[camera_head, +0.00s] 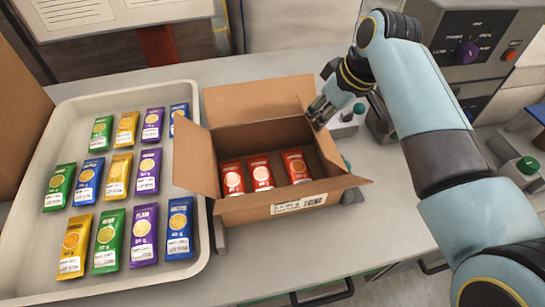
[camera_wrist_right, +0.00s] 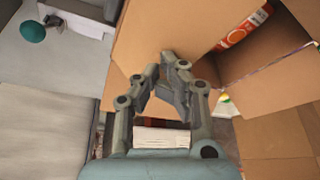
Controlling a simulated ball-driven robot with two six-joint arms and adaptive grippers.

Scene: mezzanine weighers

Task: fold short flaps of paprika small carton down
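The small carton (camera_head: 268,206) stands open on the table in the head view, with three red sachets (camera_head: 262,174) inside. Its left flap (camera_head: 196,158) stands out to the side, its back flap (camera_head: 255,100) leans back and its front flap (camera_head: 240,207) hangs outward. The right flap (camera_head: 335,155) is partly seen. My right gripper (camera_head: 318,108) is at the carton's back right corner, fingers close to the cardboard. In the right wrist view the fingers (camera_wrist_right: 168,62) converge in front of a flap (camera_wrist_right: 175,30) and look shut; contact is unclear. My left gripper is out of view.
A cream tray (camera_head: 30,240) with several green, yellow, purple and blue sachets lies left of the carton. Behind my right gripper are small devices with green caps (camera_head: 359,108). A control panel (camera_head: 475,40) with a purple knob stands at the back right.

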